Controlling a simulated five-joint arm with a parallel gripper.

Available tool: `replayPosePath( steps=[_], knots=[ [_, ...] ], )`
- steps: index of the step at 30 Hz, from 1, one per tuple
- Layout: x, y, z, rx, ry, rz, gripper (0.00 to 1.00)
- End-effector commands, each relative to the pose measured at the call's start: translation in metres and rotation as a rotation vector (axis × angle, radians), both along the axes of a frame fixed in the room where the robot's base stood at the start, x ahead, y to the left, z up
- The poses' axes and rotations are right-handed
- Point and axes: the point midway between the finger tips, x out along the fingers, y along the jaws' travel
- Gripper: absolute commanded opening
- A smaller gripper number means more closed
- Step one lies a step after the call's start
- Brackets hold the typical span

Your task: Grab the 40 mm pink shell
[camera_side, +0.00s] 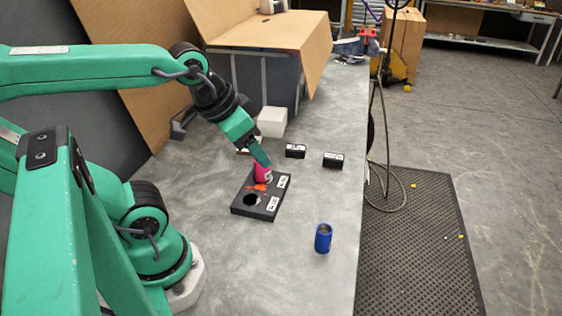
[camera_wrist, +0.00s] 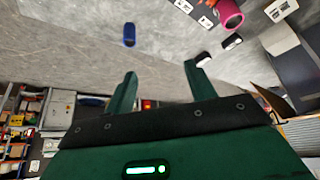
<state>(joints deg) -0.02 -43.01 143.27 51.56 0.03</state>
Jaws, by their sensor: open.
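The pink shell (camera_side: 262,174) stands at the far end of a black block (camera_side: 240,209) with white labels; whether it sits in a hole cannot be seen. The block's near hole is empty, and an orange-red patch lies between that hole and the shell. My gripper (camera_side: 259,158) is right at the shell's top in the side view and partly covers it. In the wrist view my gripper (camera_wrist: 161,74) is open, with nothing between its fingers. There the pink shell (camera_wrist: 229,14) lies at the top right, outside the fingers.
A blue shell (camera_side: 323,238) stands on the grey table near its right edge; it also shows in the wrist view (camera_wrist: 129,34). Two small black labelled boxes (camera_side: 295,151) (camera_side: 333,160) stand beyond the block. A white cube (camera_side: 272,121) is farther back.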

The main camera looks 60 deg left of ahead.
Motion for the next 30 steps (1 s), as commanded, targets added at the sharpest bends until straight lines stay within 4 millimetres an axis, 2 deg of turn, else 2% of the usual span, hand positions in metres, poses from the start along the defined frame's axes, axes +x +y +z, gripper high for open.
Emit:
replayPosePath(
  steps=[9,10,12,23,30],
  knots=[
    [0.0,0.0,0.0,0.0,0.0,0.0,0.55],
    [0.0,0.0,0.0,0.0,0.0,0.0,0.57],
    [0.0,0.0,0.0,0.0,0.0,0.0,0.68],
    [0.002,0.001,0.0,0.003,0.004,-0.002,0.68],
    [0.015,0.011,-0.003,0.033,0.048,-0.022,0.68]
  ],
)
